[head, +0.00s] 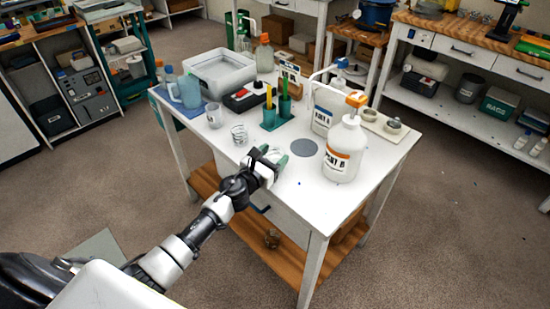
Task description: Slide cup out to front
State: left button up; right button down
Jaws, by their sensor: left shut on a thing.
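My left gripper (269,156) is low over the front part of the white table, left of the grey round disc. It is shut on a small pale thing between its fingertips, which looks like the cup; the fingers hide most of it. A clear ringed cup (238,134) stands apart on the table, behind and left of the gripper. My right gripper is not in view.
The white pump bottle marked B (343,150) stands right of the grey disc (304,148). A green holder (283,114) with upright tools is behind the gripper. A grey tray (218,75) sits at the back left. The table's front right corner is clear.

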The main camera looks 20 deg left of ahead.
pick_arm(q)
jog(key=o, duration=1)
jog(key=s, duration=0.3)
jog(key=s+a, duration=0.1)
jog(key=s, duration=0.3)
jog(key=s+a+b, duration=0.1)
jog(key=s, duration=0.2)
jog(key=shift+s, duration=0.25)
